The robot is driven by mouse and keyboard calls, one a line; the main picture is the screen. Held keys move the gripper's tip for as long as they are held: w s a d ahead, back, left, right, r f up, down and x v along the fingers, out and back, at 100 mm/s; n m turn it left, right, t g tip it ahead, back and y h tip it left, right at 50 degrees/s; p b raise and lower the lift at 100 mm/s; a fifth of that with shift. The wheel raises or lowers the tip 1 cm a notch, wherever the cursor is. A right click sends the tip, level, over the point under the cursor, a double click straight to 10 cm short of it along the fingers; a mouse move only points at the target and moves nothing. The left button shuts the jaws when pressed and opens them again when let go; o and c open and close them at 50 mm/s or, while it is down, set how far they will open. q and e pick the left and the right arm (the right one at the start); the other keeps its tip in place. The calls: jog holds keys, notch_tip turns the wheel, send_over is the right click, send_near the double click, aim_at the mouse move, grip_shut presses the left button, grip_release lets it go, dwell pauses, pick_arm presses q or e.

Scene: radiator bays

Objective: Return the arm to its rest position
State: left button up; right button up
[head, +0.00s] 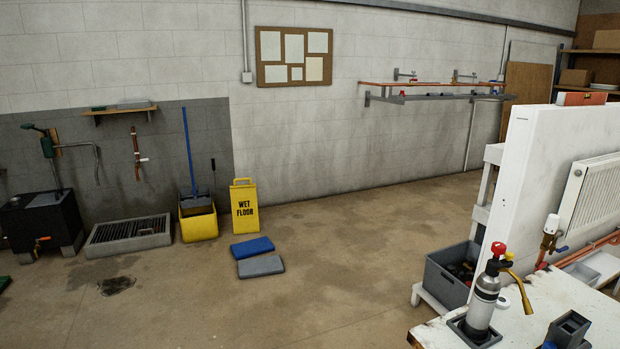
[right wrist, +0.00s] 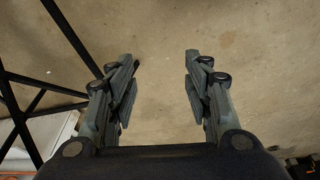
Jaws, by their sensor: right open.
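My right gripper (right wrist: 158,85) shows in the right wrist view, pointing down over bare concrete floor. Its two fingers stand wide apart with nothing between them. Neither gripper nor arm shows in the head view. My left gripper is not in view.
A white bench (head: 545,310) at the lower right bears a silver torch-like cylinder (head: 484,300). A white partition (head: 525,170) with a radiator (head: 592,190) stands behind it. A grey crate (head: 449,275) sits beside it. A yellow wet-floor sign (head: 244,207) stands at the wall.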

jog(key=s+d+f+g+b, duration=0.1)
jog(key=s+f, duration=0.3)
jog(key=f, duration=0.6)
jog(key=s+f+b, duration=0.2)
jog(key=s+f, duration=0.1)
jog(key=f, duration=0.6)
jog(key=s+d+f+b, duration=0.2)
jog(key=s+f, duration=0.9)
jog(key=s, duration=0.1)
jog(key=shift+s+d+f+g, duration=0.2)
jog(key=shift+s+f+g, duration=0.1)
jog(key=shift+g, duration=0.1)
